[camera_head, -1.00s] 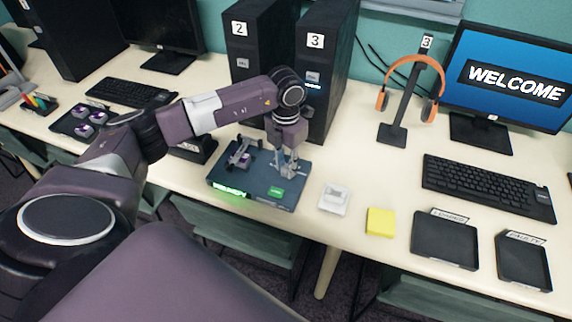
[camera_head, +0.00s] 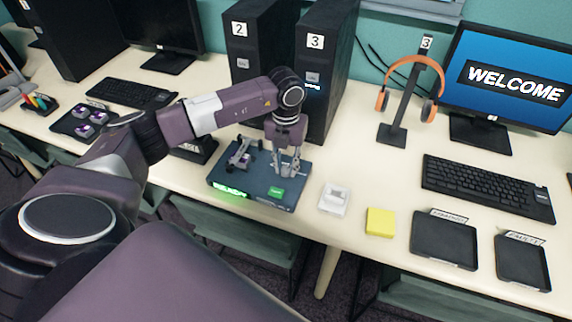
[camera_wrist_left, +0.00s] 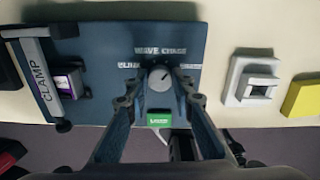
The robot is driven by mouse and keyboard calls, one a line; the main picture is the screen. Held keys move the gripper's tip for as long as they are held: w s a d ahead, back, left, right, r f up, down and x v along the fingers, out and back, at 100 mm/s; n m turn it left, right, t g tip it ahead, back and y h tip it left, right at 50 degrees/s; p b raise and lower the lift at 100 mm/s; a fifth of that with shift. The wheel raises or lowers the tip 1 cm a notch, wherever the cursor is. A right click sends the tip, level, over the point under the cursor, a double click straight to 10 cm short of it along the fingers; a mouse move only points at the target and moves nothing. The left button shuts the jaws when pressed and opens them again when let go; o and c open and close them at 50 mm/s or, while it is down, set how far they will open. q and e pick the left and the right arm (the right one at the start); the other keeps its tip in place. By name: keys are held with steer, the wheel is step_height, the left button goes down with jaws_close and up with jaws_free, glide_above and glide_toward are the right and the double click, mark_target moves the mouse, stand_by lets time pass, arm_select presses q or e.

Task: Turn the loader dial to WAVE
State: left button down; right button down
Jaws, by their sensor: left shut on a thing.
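The loader (camera_head: 225,183) is a dark blue box on the table, with a lit green display on its front edge. Its dial (camera_wrist_left: 160,77) is a small round grey knob with a light pointer mark that seems to lean up and right. WAVE and CHASE are printed above it, BLINK at its left; a label at its right is partly hidden. My left gripper (camera_head: 286,168) points down over the dial, and its fingers (camera_wrist_left: 160,92) are shut on the dial from both sides. My right gripper is not in view.
A clamp (camera_wrist_left: 42,80) stands on the loader's left part, and a green button (camera_wrist_left: 160,120) sits in front of the dial. A white switch-like block (camera_head: 334,199), a yellow pad (camera_head: 380,222) and two black trays (camera_head: 444,240) lie to the right. Tower 3 (camera_head: 318,80) stands close behind.

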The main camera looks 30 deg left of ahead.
mark_target(286, 168)
arm_select(q)
steer(key=n+p, duration=0.1)
steer(key=n, duration=0.5)
steer(key=shift+r, duration=0.1)
steer(key=n+p, duration=0.1)
steer(key=n, duration=0.5)
steer(key=shift+w+p, duration=0.1)
steer(key=shift+p, duration=0.3)
steer(key=shift+n, duration=0.3)
steer(key=c, duration=1.7)
jaws_free()
steer(key=shift+o, duration=0.2)
step_height(286, 168, up, 12)
